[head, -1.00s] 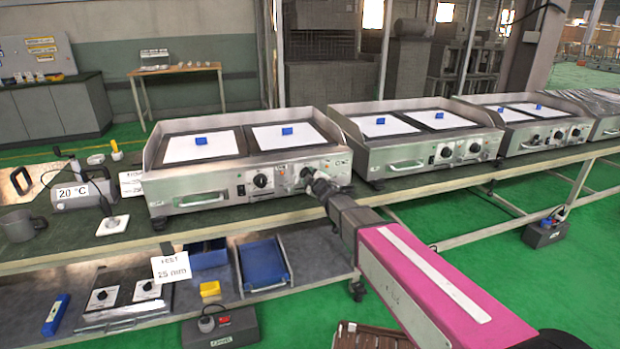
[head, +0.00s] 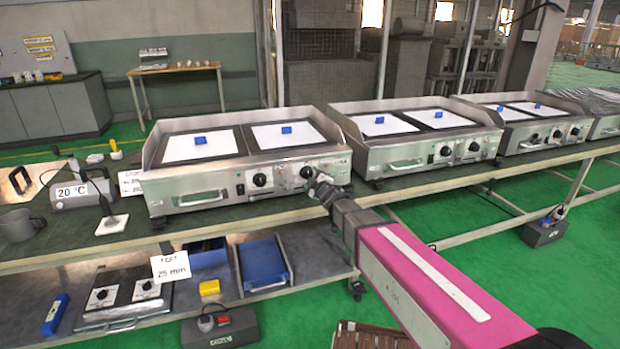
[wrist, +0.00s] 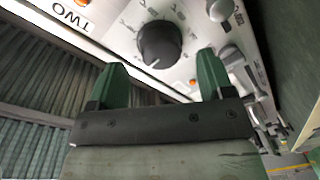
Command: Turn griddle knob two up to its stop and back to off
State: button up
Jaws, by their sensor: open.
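The near griddle (head: 222,195) stands on the bench, with black knobs on its steel front. Its right black knob (head: 307,172) is just beyond my gripper (head: 319,184). In the wrist view, a black knob (wrist: 160,43) with a white pointer line sits on the panel, beside a label reading "TWO" (wrist: 68,13) that appears upside down. The pointer is toward the lower edge of the knob in that picture. My gripper's green fingers (wrist: 162,78) are open, apart, and short of the knob, with nothing between them. The knob's full scale is not readable.
An orange lamp (wrist: 82,2) and a grey round control (wrist: 220,10) are near the knob. The left black knob (head: 260,180) is close on the same panel. A second griddle (head: 405,155) stands to the right.

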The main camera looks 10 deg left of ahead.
jog(key=v, duration=0.7)
jog(key=shift+s, duration=0.25)
jog(key=shift+d, duration=0.1)
jog(key=d+f+m+g+h, duration=0.2)
jog(key=d+f+m+h, duration=0.3)
jog(key=d, duration=0.6)
jog(key=d+f+m+g+h, duration=0.2)
jog(key=d+f+m+h, duration=0.25)
jog(key=d, duration=0.75)
jog(key=s+d+f+m+g, duration=0.3)
jog(key=s+d+m+g, duration=0.1)
jog(key=s+d, duration=0.3)
jog(key=s+d+f+m+g, duration=0.4)
jog(key=s+d+m+g, duration=0.1)
jog(key=s, duration=0.4)
jog(key=d+g, duration=0.1)
jog(key=d, duration=0.1)
jog(key=shift+d+f+h, duration=0.2)
jog(key=shift+d+h, duration=0.15)
jog(key=shift+d, duration=0.05)
jog(key=shift+s, duration=0.15)
